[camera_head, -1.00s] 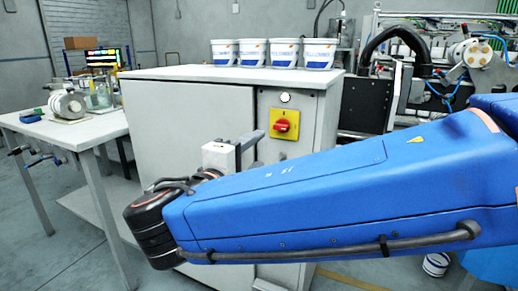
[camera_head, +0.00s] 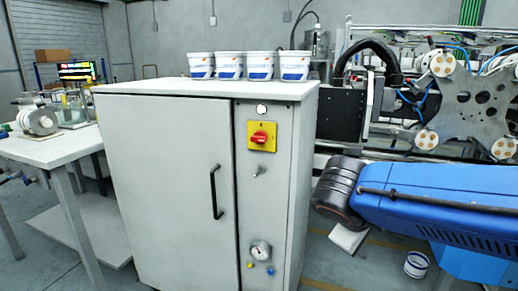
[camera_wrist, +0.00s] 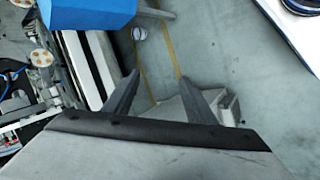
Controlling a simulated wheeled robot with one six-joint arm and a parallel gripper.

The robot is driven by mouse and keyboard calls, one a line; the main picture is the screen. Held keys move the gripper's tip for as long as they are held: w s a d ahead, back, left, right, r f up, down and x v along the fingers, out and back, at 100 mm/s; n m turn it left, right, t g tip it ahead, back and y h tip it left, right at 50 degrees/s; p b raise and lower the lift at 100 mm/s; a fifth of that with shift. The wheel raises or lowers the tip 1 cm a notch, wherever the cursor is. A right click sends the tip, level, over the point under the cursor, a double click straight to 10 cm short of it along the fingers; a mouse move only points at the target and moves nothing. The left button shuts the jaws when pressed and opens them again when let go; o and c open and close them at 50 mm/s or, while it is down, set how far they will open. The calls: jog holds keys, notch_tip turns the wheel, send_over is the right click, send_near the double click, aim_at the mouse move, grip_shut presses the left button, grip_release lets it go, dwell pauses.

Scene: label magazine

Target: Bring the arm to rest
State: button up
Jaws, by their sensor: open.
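My blue arm (camera_head: 450,205) reaches in from the right edge of the head view, to the right of the grey cabinet (camera_head: 165,180) and apart from it in the picture. Its black joint end (camera_head: 338,188) points left. A pale part of my wrist shows below that joint, but the fingers are hidden in the head view. In the wrist view my gripper (camera_wrist: 158,77) has its two dark fingers spread apart, with nothing between them but floor.
Several white-and-blue buckets (camera_head: 230,66) stand on the cabinet top. A white bucket (camera_head: 416,264) stands on the floor under my arm. The labelling machine (camera_head: 470,95) is behind my arm. A white table (camera_head: 55,148) is at left. Floor in front of the machine looks mostly clear.

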jog(key=s+d+f+m+y, duration=0.3)
jog(key=s+f+m+y, duration=0.3)
jog(key=s, duration=0.4)
jog(key=shift+s+d+f+m, duration=0.2)
jog(key=shift+s+f+m, duration=0.1)
jog(key=shift+f+m, duration=0.45)
